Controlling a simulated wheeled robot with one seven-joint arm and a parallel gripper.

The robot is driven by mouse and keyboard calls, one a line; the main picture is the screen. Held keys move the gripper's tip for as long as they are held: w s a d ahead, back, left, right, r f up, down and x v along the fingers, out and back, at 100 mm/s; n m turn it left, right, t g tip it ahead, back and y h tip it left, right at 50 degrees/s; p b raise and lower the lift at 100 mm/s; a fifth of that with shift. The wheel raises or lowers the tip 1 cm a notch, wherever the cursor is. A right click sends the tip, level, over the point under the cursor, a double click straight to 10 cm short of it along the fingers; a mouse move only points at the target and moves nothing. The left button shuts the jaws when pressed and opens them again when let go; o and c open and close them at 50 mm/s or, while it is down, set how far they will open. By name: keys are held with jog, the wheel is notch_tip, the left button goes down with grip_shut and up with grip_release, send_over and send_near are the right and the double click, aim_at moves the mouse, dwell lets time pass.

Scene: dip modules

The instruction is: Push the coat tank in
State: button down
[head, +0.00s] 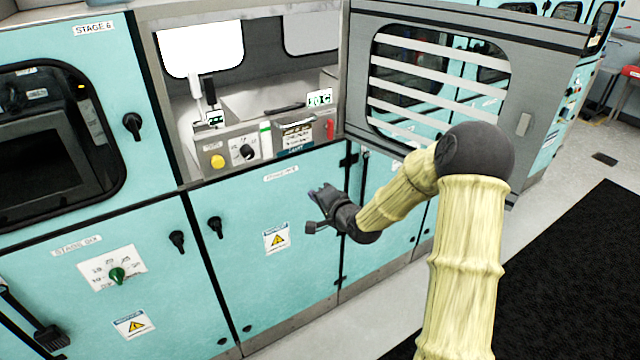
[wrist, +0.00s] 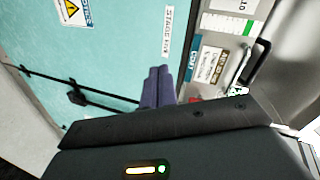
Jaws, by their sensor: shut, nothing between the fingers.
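The coat tank appears to be the grey module with a front panel (head: 222,158) inside the open bay in the head view. Its panel carries a yellow button, a black knob, a small label plate and a red part. A blue tag below the plate is too small to read surely. Part of the panel also shows at the upper right of the wrist view (wrist: 212,42). I cannot tell how far in the tank sits. My gripper (head: 320,190) is below and to the right of the panel, in front of the lower teal door, apart from the tank. Its fingers (wrist: 157,84) are shut and empty.
The grey windowed door (head: 524,124) of the bay stands open to the right, beside my arm. Teal cabinet doors (head: 262,262) with black latches are below the bay. A stage 6 cabinet (head: 100,52) is on the left. Grey floor and a black mat (head: 545,270) lie at right.

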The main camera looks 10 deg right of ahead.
jog(key=s+d+n+g+h, duration=0.1)
jog(key=s+n+g, duration=0.4)
jog(key=s, duration=1)
jog(key=s+d+n+g+h, duration=0.1)
jog(key=s+n+g+h, duration=0.3)
jog(key=s, duration=1.1)
jog(key=shift+s+d+r+n+g, duration=0.15)
jog(key=shift+s+d+n+g, duration=0.2)
jog(key=shift+n+g, duration=0.45)
